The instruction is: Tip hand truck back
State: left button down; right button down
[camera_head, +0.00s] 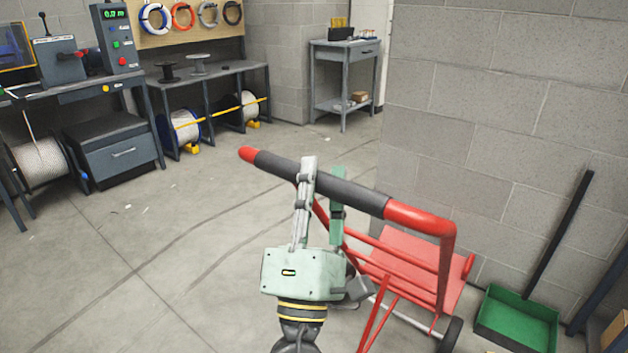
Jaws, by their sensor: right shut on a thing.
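The red hand truck (430,268) stands in front of me, right of centre, close to the block wall. Its top handle bar has a dark grey grip (360,197) and red ends. My right gripper (318,185) is shut on the grey grip, with its fingers around the bar. The hand truck's frame leads down to a red plate and a dark wheel (450,335) at the lower right. Part of the frame is hidden behind my gripper, and its lower near part is cut off by the picture edge. My left gripper is not in view.
A green dustpan (517,318) with a long dark handle stands by the wall, right of the wheel. Workbenches (210,75) with wire spools line the back left. A small grey table (345,60) stands at the back. The floor at left and centre is clear.

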jog(key=shift+w+f, duration=0.25)
jog(key=shift+f, duration=0.45)
jog(key=c, duration=1.8)
grip_release()
jog(key=shift+c, duration=0.2)
jog(key=o, duration=0.4)
jog(key=shift+d, duration=0.2)
jog(key=shift+r, duration=0.15)
jog(key=v, duration=1.2)
jog(key=shift+s+r, duration=0.1)
jog(key=shift+r, duration=0.05)
